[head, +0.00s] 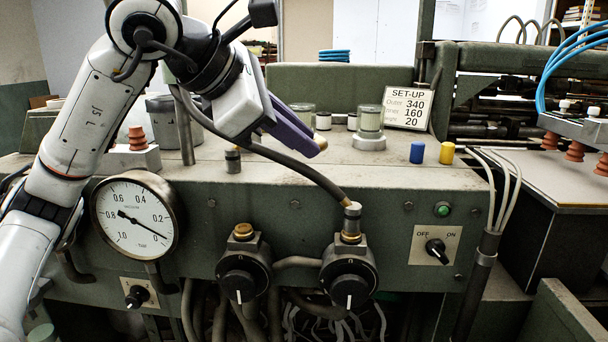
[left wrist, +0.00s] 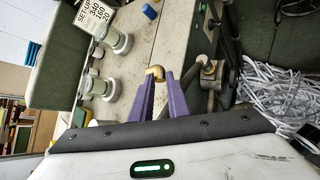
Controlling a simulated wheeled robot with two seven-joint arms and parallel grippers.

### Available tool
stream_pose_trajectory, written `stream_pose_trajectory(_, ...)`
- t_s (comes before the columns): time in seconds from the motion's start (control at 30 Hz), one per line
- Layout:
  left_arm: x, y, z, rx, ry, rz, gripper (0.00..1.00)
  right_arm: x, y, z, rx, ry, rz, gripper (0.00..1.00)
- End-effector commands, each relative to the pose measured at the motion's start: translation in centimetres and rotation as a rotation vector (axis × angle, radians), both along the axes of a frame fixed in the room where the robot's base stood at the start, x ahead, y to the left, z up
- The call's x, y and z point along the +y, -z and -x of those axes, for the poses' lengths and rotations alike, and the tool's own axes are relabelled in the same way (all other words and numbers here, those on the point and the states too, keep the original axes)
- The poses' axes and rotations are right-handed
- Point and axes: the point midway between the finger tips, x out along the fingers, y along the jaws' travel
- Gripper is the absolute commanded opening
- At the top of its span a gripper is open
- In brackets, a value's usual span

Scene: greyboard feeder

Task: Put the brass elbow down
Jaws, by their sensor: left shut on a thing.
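My left gripper (head: 314,146) reaches in from the upper left over the green machine's top surface, its purple fingers pointing down and right. In the left wrist view, the purple fingers (left wrist: 156,88) are shut on the brass elbow (left wrist: 155,73), a small bent fitting held at their tips. In the head view only a small brassy bit of the elbow (head: 321,143) shows at the fingertips. It appears to be above the surface; the exact gap cannot be told. My right gripper is not in view.
A dark hose runs beneath the gripper to the right valve (head: 348,275). Glass-topped jars (head: 369,128), a blue cap (head: 417,152), a yellow cap (head: 447,153) and a set-up card (head: 408,108) stand on the top (head: 300,180). A pressure gauge (head: 136,217) is on the front.

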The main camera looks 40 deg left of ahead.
Motion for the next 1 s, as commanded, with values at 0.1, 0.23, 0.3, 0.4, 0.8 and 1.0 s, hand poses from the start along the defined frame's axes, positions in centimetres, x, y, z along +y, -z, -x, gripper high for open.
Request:
stream_pose_trajectory(0.1, 0.1, 1.5, 0.0, 0.001, -0.002, -0.001, 0.0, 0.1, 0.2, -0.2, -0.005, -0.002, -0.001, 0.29)
stream_pose_trajectory(0.23, 0.1, 3.7, 0.0, 0.003, -0.003, -0.003, 0.0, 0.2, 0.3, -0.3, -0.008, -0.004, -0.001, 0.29)
stream_pose_trajectory(0.3, 0.1, 4.5, 0.0, 0.003, -0.003, -0.001, 0.0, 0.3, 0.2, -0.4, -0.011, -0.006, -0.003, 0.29)
stream_pose_trajectory(0.4, 0.0, 4.9, 0.0, 0.0, 0.0, 0.0, 0.0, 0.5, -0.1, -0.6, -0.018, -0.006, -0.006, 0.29)
stream_pose_trajectory(0.8, 0.0, 5.3, 0.0, -0.001, 0.001, 0.001, 0.16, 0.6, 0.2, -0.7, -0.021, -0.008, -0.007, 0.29)
stream_pose_trajectory(1.0, 0.0, 5.2, 0.0, -0.001, 0.001, 0.001, 0.34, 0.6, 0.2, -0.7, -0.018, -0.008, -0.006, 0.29)
